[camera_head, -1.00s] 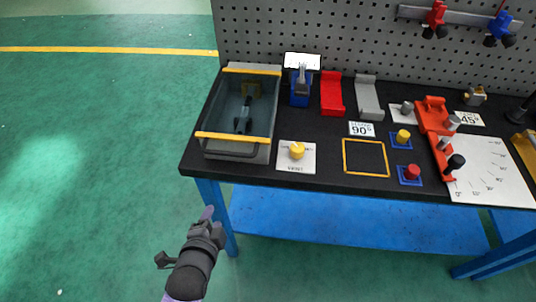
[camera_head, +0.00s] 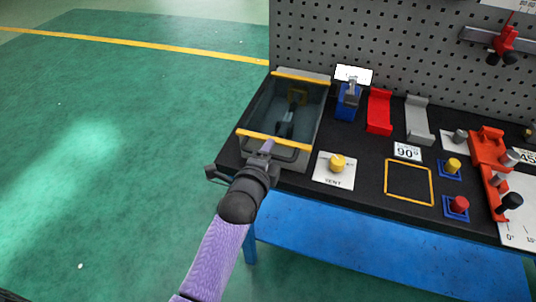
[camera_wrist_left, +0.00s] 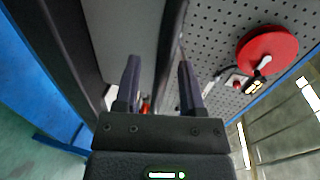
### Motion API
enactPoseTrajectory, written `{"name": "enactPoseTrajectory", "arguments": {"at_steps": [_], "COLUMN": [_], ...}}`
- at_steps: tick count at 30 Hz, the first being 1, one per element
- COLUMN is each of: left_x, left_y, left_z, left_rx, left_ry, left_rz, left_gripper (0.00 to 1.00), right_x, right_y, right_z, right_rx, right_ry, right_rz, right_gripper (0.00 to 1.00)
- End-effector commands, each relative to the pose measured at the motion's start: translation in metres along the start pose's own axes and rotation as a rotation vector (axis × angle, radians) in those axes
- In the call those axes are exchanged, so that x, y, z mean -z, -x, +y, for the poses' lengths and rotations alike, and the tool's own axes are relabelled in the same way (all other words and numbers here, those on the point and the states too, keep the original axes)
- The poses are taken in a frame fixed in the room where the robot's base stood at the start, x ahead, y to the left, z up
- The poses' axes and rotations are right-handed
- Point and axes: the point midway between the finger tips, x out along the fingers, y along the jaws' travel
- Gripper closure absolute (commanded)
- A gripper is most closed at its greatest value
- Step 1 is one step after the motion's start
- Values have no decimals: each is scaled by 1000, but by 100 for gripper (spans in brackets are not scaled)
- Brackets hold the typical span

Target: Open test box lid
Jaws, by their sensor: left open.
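The test box (camera_head: 318,128) is a grey case at the left end of the black bench. Its clear lid (camera_head: 270,112) is down, with yellow strips along the far and near edges and a dark handle bar at the near edge. Dark items show inside through the lid. My left gripper (camera_head: 266,150) is at the box's near edge, in front of the handle, with fingers apart; whether it touches the handle I cannot tell. In the left wrist view, its two open fingers (camera_wrist_left: 158,85) point toward a dark bar and grey surface. My right gripper is not in view.
A yellow vent knob (camera_head: 337,162) on a white plate sits right of the box. A blue clamp (camera_head: 348,100), red bracket (camera_head: 379,111) and grey bracket (camera_head: 418,120) stand behind. A pegboard (camera_head: 400,45) closes the back. Floor is free at left.

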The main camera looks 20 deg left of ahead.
Motion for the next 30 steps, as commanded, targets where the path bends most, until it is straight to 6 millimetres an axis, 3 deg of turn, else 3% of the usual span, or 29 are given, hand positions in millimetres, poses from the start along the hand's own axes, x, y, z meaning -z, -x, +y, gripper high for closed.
{"name": "enactPoseTrajectory", "arguments": {"at_steps": [2, 9, 10, 30], "left_x": [0, 0, 0, 0], "left_y": [0, 0, 0, 1], "left_z": [0, 0, 0, 0], "left_rx": [0, 0, 0, 0], "left_ry": [0, 0, 0, 1], "left_rz": [0, 0, 0, 0], "left_gripper": [49, 98, 100, 100], "right_x": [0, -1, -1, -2], "right_y": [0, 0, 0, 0], "right_z": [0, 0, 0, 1], "right_rx": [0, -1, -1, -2], "right_ry": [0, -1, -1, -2], "right_rz": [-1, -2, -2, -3], "right_gripper": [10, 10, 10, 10]}}
